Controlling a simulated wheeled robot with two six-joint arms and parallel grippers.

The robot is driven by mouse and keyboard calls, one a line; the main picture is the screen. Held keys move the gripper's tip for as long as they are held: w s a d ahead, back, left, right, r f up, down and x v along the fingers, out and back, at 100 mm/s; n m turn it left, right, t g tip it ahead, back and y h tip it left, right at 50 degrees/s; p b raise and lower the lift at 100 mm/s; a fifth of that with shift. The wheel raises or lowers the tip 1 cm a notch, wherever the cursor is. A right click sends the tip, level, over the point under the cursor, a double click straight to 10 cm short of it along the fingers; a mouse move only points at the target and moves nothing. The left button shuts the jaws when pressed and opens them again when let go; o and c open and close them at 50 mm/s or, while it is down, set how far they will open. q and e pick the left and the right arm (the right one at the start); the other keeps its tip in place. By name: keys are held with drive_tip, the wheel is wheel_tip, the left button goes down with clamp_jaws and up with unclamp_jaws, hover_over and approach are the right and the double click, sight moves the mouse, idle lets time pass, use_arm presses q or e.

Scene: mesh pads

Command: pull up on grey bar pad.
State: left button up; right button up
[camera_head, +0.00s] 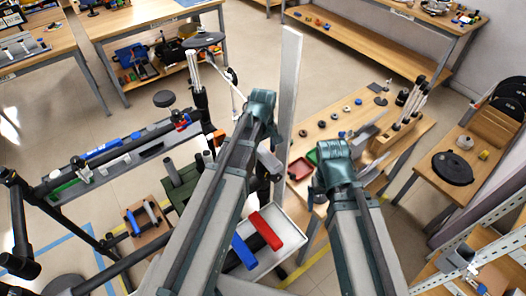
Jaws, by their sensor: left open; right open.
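I cannot tell for sure which piece is the grey bar pad. A small grey padded bar (152,211) stands beside a blue one on a low wooden block at the lower left, clear of both arms. My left arm rises through the middle and bends down at its teal joint. A pale end part with dark pieces, seemingly my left gripper (272,173), hangs right of it above the tray; its fingers are mostly hidden. My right arm bends at a teal joint right of centre and hides its own gripper. I see nothing held.
A white tray (291,213) with a red bar (265,231) and a blue bar (244,252) lies under my arms. A tall pale panel (289,100) stands upright behind. A long grey rail (75,183) stands left. Wooden benches with small parts line the sides; floor shows between.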

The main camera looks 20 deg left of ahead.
use_arm(q)
wheel_tip(320, 180, up, 13)
drive_tip(key=p, duration=1.2)
drive_tip(key=shift+f, duration=0.15)
wheel_tip(320, 180, down, 13)
drive_tip(key=b, duration=1.3)
drive_tip(key=shift+f, duration=0.15)
